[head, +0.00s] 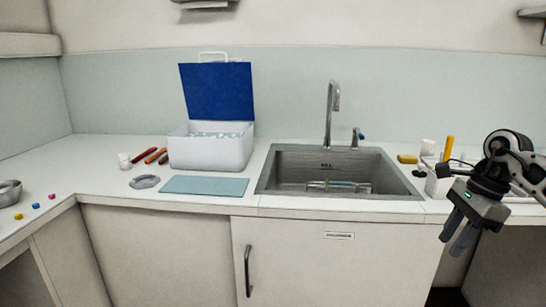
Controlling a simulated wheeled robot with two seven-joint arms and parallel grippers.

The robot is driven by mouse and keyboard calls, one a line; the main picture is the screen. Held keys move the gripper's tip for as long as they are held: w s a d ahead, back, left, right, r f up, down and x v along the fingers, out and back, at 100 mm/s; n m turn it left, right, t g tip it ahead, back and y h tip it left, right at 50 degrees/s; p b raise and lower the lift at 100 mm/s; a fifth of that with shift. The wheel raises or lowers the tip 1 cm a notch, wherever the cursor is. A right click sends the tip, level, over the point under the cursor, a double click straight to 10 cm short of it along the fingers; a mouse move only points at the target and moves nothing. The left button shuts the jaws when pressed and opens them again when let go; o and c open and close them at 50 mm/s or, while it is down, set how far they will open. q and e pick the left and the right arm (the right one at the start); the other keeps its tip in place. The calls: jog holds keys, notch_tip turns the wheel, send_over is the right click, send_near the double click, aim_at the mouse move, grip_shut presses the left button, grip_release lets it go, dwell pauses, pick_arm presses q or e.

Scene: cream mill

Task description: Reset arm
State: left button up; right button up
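My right arm comes in from the right edge, over the counter's front edge. My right gripper (451,244) hangs down in front of the cabinet, to the right of the sink. Its two fingers show side by side with a gap between the tips, and nothing is seen between them. My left gripper is not in view.
A steel sink (265,184) with a tap (330,112) is set in the counter. A white box (208,153) with a raised blue lid (217,90) stands left of it, behind a blue-grey mat (205,186). A white container (436,186) stands near my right gripper. The counter's front middle is clear.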

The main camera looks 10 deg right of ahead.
jog(key=a+f+m+t+y, duration=0.25)
jog(key=a+y, duration=0.25)
jog(key=a, duration=0.6)
jog(key=a+f+m+t+y+p, duration=0.1)
jog(key=a+m+y, duration=0.3)
jog(key=a, duration=0.6)
jog(key=a+f+m+t+y, duration=0.25)
jog(key=a+y, duration=0.25)
jog(key=a, duration=0.6)
jog(key=s+f+n+t+h, duration=0.1)
jog(key=s+f+n+h, duration=0.3)
jog(key=n, duration=0.7)
jog(key=s+f+n+t+h, duration=0.1)
jog(key=s+f+n+h, duration=0.4)
jog(key=n, duration=0.5)
jog(key=s+d+f+n+t+h+p, duration=0.1)
jog(key=s+f+n+h, duration=0.3)
jog(key=f+n, duration=0.3)
jog(key=s+n, duration=0.1)
jog(key=n, duration=0.3)
jog(key=shift+s+n+t+h, duration=0.3)
jog(key=shift+s+t, duration=0.1)
jog(key=shift+f, duration=0.1)
jog(key=shift+c, duration=0.3)
